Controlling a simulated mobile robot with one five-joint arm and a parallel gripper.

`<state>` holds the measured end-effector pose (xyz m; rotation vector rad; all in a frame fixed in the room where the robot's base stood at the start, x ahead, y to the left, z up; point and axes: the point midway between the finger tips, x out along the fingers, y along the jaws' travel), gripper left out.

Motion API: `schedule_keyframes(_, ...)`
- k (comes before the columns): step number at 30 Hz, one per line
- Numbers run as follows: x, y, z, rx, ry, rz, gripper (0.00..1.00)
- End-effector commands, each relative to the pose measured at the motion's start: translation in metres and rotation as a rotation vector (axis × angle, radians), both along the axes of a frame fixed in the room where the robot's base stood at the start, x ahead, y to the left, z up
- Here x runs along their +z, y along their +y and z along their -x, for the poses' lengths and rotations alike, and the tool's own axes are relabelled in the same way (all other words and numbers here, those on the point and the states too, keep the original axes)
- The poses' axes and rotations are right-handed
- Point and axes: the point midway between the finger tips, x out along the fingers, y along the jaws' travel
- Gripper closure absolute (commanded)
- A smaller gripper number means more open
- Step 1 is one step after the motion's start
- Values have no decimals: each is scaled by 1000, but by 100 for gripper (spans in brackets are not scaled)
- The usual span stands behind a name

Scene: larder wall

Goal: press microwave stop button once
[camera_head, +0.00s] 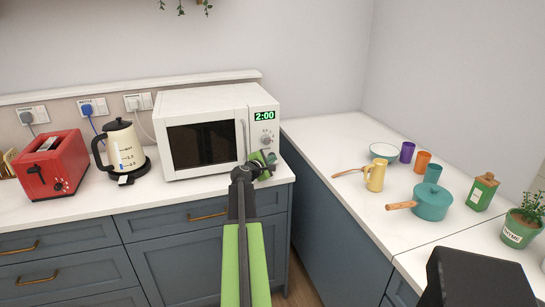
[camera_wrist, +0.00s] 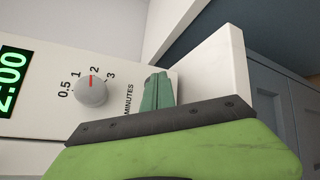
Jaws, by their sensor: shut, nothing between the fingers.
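The white microwave (camera_head: 205,98) stands on the left counter with its door shut. Its green display (camera_head: 264,116) reads 2:00, and the display (camera_wrist: 10,80) is partly cut off in the wrist view. A grey dial (camera_wrist: 91,92) marked in minutes has its red mark near 2. My gripper (camera_head: 266,158) is shut and empty at the lower right of the microwave's front, below the dial. In the wrist view its green fingertips (camera_wrist: 158,90) cover the panel past the word MINUTES. No stop button can be made out; the fingers hide that area. I cannot tell whether they touch the panel.
A cream kettle (camera_head: 124,148) and a red toaster (camera_head: 52,165) stand left of the microwave. Blue-grey drawers (camera_head: 190,220) lie below the left counter.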

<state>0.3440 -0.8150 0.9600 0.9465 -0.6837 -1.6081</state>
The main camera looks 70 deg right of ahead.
Motion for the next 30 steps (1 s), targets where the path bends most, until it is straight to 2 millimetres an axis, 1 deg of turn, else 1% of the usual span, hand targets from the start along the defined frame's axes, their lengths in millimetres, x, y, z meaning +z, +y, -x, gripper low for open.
schedule_keyframes(11,0,-1,-1,0,0,0,100)
schedule_keyframes(21,0,11,9,0,0,0,100)
schedule_keyframes(30,0,11,10,0,0,0,100)
